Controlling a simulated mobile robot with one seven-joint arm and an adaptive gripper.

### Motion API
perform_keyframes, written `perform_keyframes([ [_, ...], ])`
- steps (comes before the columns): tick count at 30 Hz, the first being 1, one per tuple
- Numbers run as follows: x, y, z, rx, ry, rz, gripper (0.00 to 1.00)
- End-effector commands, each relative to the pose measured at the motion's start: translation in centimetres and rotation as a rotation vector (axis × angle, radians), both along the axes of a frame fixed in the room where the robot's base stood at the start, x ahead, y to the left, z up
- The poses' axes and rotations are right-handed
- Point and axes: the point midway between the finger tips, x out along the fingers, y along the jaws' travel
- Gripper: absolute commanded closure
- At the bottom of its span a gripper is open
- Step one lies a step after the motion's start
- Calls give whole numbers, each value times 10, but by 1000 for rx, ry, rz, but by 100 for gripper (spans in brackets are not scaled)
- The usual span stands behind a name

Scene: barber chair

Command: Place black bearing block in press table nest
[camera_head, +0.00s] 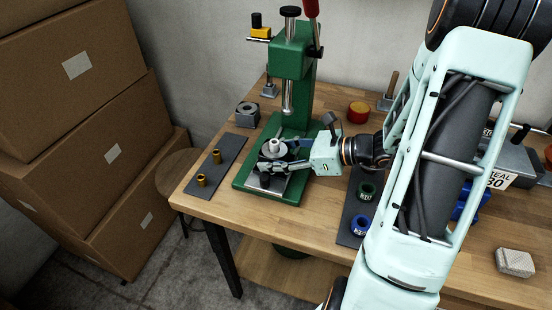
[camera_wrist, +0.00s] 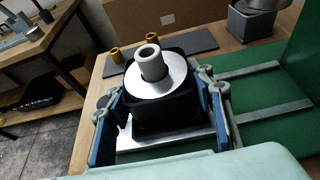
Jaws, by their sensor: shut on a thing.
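The black bearing block (camera_wrist: 168,116) sits between the two fingers of my gripper (camera_wrist: 160,92) in the wrist view. It carries a silver disc with a pale ring standing upright on top. In the head view my gripper (camera_head: 266,158) is shut on the block over the base of the green arbor press (camera_head: 242,186). A silver plate (camera_wrist: 128,140), part of the press table, shows beneath the block. The block looks upright and at or very near the plate; contact cannot be told. The nest itself is hidden under the block and fingers.
The press ram (camera_head: 287,97) hangs just behind my gripper. A dark mat (camera_head: 222,165) with brass bushings lies left; another mat (camera_head: 350,222) with green and blue rings lies right. A grey block (camera_head: 247,114) stands at back left. Cardboard boxes (camera_head: 70,130) are stacked left of the bench.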

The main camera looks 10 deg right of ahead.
Motion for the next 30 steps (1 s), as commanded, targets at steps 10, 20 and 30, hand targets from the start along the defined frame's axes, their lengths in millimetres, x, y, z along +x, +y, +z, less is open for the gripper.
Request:
perform_keyframes([
  [10, 1, 0, 0, 2, -5, 0, 100],
  [20, 0, 0, -3, -1, -1, -1, 44],
  [30, -10, -18, 8, -4, -4, -7, 44],
])
